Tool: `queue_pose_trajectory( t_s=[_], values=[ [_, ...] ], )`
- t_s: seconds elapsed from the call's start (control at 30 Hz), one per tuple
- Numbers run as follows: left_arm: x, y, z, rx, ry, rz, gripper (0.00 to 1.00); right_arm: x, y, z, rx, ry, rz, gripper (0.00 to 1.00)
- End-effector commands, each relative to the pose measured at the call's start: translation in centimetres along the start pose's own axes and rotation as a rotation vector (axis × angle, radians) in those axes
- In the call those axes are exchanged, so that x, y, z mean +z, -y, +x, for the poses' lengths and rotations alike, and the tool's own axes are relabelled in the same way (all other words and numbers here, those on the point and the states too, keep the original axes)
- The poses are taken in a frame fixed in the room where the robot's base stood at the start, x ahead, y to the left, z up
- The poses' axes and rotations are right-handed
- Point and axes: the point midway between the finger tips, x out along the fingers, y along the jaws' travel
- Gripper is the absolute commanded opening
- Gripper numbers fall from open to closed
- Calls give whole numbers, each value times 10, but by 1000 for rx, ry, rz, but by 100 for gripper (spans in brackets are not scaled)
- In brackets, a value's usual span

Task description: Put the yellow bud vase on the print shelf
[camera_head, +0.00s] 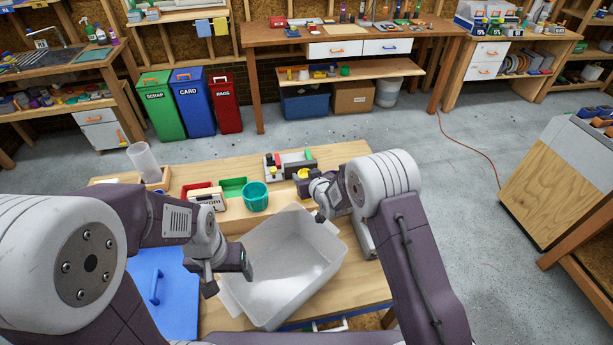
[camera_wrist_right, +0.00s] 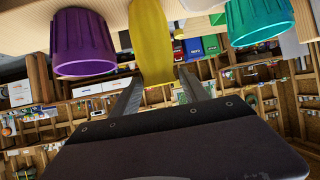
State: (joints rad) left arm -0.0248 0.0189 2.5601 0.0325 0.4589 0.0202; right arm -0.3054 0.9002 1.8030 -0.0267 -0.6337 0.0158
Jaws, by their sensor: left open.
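The yellow bud vase (camera_wrist_right: 152,38) stands straight ahead of my right gripper (camera_wrist_right: 160,76) in the right wrist view, which looks upside down. The fingers are apart with the vase's end between them; I cannot tell whether they touch it. In the head view a yellow piece (camera_head: 303,173), likely the vase, shows beside my right gripper (camera_head: 317,200), partly hidden by it. My left gripper (camera_head: 229,276) is open and empty over the clear bin. A raised wooden ledge (camera_head: 232,222) crosses the back of the table; I cannot tell whether it is the print shelf.
A teal cup (camera_head: 255,197) stands on the ledge, left of the vase. A purple cup (camera_wrist_right: 85,42) stands on the vase's other side. The clear bin (camera_head: 335,262) fills the middle front. A blue lid (camera_head: 160,300) lies left, and a clear cylinder (camera_head: 143,163) stands back left.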

Motion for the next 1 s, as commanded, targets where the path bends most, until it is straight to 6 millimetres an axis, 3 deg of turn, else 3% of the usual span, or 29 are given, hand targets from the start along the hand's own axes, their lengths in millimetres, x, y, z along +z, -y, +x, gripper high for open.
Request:
queue_pose_trajectory(
  t_s=[0.4, 0.47, 0.8, 1.0],
  values=[
    [-1, 0, -8, 0, 0, 0, 76, -7, 0, -4, 0, 0, 0, 67],
    [0, 0, -2, 0, 0, 0, 76, -3, 0, -10, 0, 0, 0, 67],
    [1, 0, 11, 0, 0, 0, 76, -3, 0, -91, 0, -2, 0, 67],
    [1, 0, 13, 0, 0, 0, 76, -3, 0, -118, 0, -1, 0, 67]
  ],
)
